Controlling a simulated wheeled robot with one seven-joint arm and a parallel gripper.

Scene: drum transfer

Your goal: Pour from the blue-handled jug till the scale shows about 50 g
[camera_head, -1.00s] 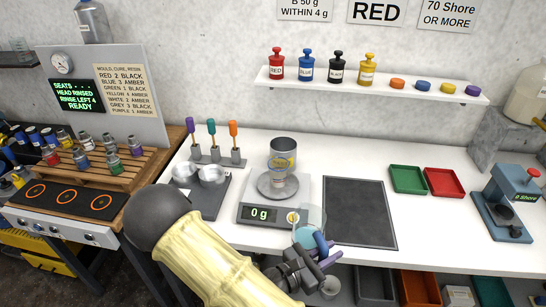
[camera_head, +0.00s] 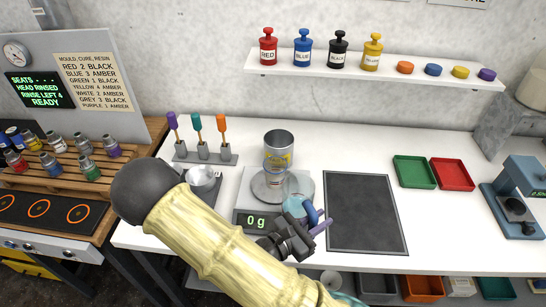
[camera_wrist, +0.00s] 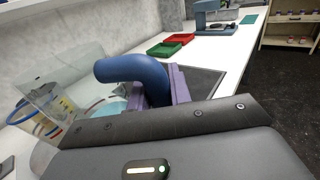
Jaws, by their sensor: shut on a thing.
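The scale (camera_head: 243,222) stands on the white worktop and its display reads 0 g. My gripper (camera_head: 310,226) is shut on the blue handle of a clear jug (camera_head: 294,204). The jug is in front of the cup, over the right part of the scale, apart from the cup as far as I can tell. The blue handle (camera_wrist: 135,72) shows between purple jaw pads in the wrist view. Pale blue shows behind it there; the jug's fill level is unclear.
A dark mat (camera_head: 362,212) lies right of the scale, with green (camera_head: 414,172) and red (camera_head: 452,174) trays beyond. A shelf of coloured bottles (camera_head: 375,78) hangs above.

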